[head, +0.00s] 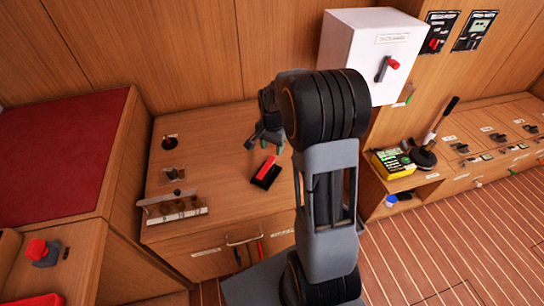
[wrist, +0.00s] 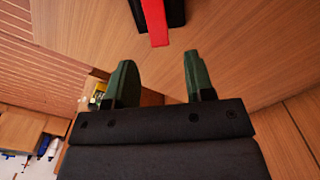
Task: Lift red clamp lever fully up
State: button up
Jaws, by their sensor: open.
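The red clamp lever (head: 267,168) sits on a black base on the wooden counter (head: 220,150), just left of my arm in the head view. It lies low and slightly tilted along its base. In the wrist view the red lever (wrist: 158,28) shows at the top, beyond the fingertips and roughly in line with the space between them. My gripper (wrist: 155,75) is open and empty, with two green fingers apart and not touching the lever. In the head view my gripper (head: 262,138) is partly hidden behind my own arm.
A white box (head: 370,50) with a red-tipped handle hangs on the wall at right. A rack (head: 172,208) and small switches stand on the counter's left part. A yellow-green box (head: 392,163) and a black lever stand on the right-hand shelf. The counter around the clamp looks clear.

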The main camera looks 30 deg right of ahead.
aim_at(266, 167)
jog(key=shift+f, duration=2.35)
grip_shut()
